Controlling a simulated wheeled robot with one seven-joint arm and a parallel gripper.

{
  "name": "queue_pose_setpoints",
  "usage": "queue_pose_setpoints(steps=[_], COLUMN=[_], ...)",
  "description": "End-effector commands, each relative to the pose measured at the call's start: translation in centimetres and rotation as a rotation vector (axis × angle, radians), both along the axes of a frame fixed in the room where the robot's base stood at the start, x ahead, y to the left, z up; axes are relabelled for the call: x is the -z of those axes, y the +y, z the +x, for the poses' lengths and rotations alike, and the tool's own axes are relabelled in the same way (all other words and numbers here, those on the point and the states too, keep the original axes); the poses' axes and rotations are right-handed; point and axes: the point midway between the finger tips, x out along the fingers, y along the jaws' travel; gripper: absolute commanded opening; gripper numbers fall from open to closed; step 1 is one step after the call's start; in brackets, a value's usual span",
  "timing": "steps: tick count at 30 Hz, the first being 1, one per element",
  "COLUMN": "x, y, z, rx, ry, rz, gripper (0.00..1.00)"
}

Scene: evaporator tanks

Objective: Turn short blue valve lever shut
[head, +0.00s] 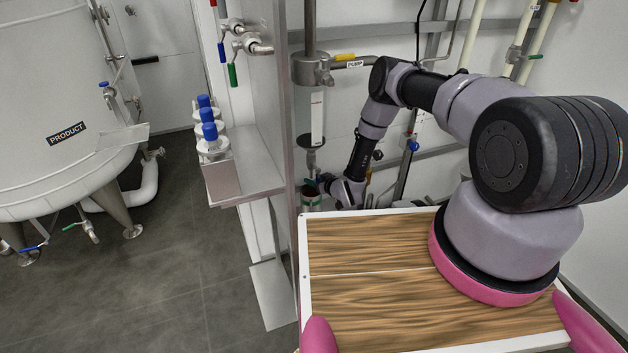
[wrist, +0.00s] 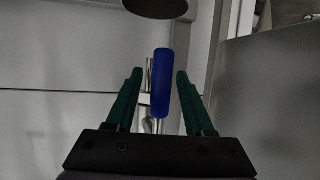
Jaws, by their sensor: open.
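A short, upright blue lever (wrist: 161,82) stands in the wrist view, with a bright metal stem beside and below it. My gripper (wrist: 160,80) is open. Its two dark green fingers stand left and right of the lever, with a gap showing on each side and no contact visible. In the head view my gripper (head: 318,182) is small, low behind the wooden top, near a metal pipe. The lever it faces cannot be made out there.
A wooden top with a white rim (head: 303,240) lies in front of my arm. A metal shelf (head: 250,170) holds blue-capped bottles (head: 208,130). A dark round part (wrist: 156,7) hangs above the lever. A grey panel (wrist: 270,100) stands at right.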

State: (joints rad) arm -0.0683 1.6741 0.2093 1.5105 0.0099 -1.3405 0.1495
Motion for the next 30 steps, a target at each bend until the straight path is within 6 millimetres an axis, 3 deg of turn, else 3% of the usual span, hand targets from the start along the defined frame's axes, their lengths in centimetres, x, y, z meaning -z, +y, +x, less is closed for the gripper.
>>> queue_pose_setpoints(steps=[9, 10, 14, 30], x=[0.14, 0.14, 0.14, 0.12], y=[0.2, 0.2, 0.18, 0.19], z=[0.31, 0.31, 0.3, 0.3], rx=[0.0, 0.0, 0.0, 0.0], ry=[0.0, 0.0, 0.0, 0.0], rz=[0.0, 0.0, 0.0, 0.0], gripper=[0.53, 0.49, 0.0, 0.0])
